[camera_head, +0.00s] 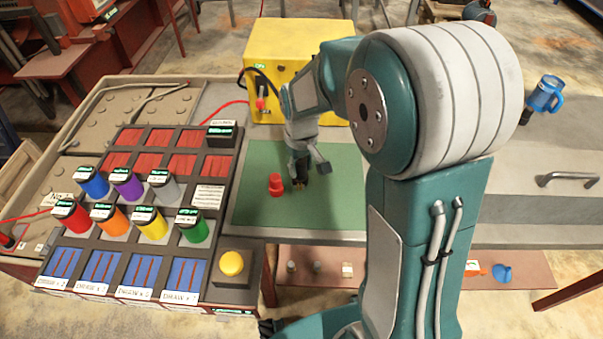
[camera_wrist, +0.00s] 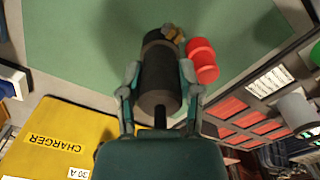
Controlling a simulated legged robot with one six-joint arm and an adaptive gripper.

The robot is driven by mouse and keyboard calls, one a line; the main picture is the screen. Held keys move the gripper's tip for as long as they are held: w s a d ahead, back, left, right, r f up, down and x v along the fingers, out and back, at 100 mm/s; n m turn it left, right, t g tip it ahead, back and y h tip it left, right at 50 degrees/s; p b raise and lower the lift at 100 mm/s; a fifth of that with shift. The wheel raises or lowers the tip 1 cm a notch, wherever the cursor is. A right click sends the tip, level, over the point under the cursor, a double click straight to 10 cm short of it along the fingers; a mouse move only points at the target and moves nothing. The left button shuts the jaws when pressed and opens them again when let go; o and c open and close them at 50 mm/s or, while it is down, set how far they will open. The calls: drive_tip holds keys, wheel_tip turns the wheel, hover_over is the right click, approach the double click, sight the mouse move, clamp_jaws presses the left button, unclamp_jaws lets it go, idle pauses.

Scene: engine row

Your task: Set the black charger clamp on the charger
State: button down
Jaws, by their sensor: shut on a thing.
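My gripper (camera_wrist: 160,92) is shut on the black charger clamp (camera_wrist: 159,72), a dark cylinder with a brass-coloured tip, seen between the fingers in the wrist view. In the head view the black clamp (camera_head: 299,170) is held low over the green mat, partly hidden by my gripper (camera_head: 301,160). I cannot tell whether it touches the mat. The yellow charger (camera_head: 290,45) stands behind the mat in the head view. Its labelled face (camera_wrist: 60,150) shows at lower left in the wrist view. A red clamp (camera_head: 276,184) stands on the mat just left of the black one.
The green mat (camera_head: 335,210) is otherwise clear. A dark rack with several coloured cylinders and a yellow button (camera_head: 231,263) stands left of it. A lever with a red knob (camera_head: 260,104) and cables are at the charger's left.

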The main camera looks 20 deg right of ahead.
sight(302, 174)
drive_tip(key=shift+d+f, duration=0.1)
drive_tip(key=shift+f, duration=1.55)
drive_tip(key=shift+c, duration=1.4)
unclamp_jaws()
drive_tip(key=shift+f, duration=0.1)
